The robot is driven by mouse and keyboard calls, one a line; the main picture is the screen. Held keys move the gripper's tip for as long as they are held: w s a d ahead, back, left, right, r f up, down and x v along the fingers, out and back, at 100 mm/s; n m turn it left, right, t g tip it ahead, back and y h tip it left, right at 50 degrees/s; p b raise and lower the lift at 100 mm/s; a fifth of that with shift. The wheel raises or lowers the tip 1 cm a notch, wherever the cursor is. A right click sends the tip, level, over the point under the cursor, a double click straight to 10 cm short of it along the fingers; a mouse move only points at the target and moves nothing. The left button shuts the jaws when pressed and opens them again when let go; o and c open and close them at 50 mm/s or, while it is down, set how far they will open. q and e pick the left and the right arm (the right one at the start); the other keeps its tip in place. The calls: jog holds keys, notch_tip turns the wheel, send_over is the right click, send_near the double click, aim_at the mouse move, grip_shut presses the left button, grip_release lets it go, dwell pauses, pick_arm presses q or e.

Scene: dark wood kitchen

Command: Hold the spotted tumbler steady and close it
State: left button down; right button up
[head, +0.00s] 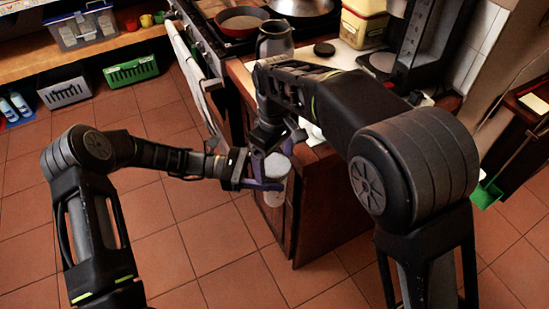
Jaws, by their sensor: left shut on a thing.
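The tumbler (277,168) is a pale, whitish cylinder held upright in front of the counter's corner; its spots are too small to make out. My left gripper (268,185) comes in from the left and is shut on the tumbler's side. My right gripper (276,144) points down just above the tumbler's top. The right arm partly covers this area, so I cannot tell whether its fingers hold a lid or touch the rim.
The wooden counter (300,195) stands right behind the tumbler. On it are a grey jar (275,38), a small black disc (324,49), a yellow container (362,25) and a black coffee machine (420,45). A stove with pans (241,22) is behind.

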jog(key=c, duration=1.3)
jog(key=shift+m, duration=1)
jog(key=shift+c, duration=0.3)
jog(key=o, duration=1.6)
notch_tip(320, 180, up, 8)
jog(key=shift+f, duration=0.25)
